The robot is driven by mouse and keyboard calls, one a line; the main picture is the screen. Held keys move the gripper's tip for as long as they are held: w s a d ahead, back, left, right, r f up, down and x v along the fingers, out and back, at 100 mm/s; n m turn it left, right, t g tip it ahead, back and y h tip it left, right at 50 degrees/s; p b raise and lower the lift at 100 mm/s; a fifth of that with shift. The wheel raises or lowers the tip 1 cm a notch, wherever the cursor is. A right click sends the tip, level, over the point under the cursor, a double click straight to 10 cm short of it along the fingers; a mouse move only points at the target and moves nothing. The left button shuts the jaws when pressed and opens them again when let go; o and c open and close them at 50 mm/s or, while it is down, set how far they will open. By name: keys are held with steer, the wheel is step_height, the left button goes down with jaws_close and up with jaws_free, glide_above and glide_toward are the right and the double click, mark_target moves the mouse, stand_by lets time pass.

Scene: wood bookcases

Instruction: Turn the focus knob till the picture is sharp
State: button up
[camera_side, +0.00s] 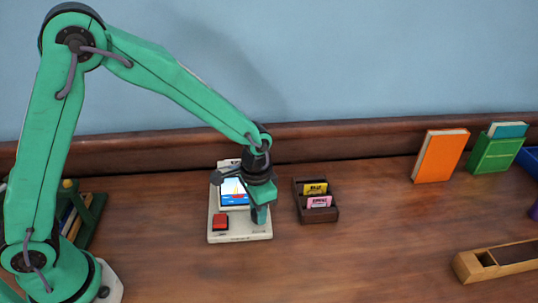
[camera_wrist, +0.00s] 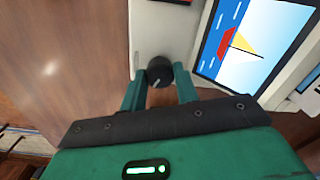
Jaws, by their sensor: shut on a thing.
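A pale device (camera_side: 240,232) stands on the wooden table, with a screen (camera_side: 234,192) on its back part. The screen shows a boat picture, which in the wrist view (camera_wrist: 243,45) has a red hull, a yellow sail and crisp edges. A dark round knob (camera_wrist: 159,70) with a light pointer line sits on the device. My gripper (camera_side: 260,214) is over the device's right front; in the wrist view its two green fingers (camera_wrist: 159,88) are on either side of the knob, shut on it. In the side view the gripper hides the knob.
A red button block (camera_side: 220,221) is at the device's left front. A dark card box (camera_side: 318,214) with yellow and pink cards stands close on the right. The table's middle front is clear.

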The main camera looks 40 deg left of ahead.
steer(key=shift+m, duration=0.8)
steer(key=o, duration=1)
steer(key=shift+c, duration=0.2)
steer(key=shift+r, duration=0.1)
steer(key=shift+r, duration=3.8)
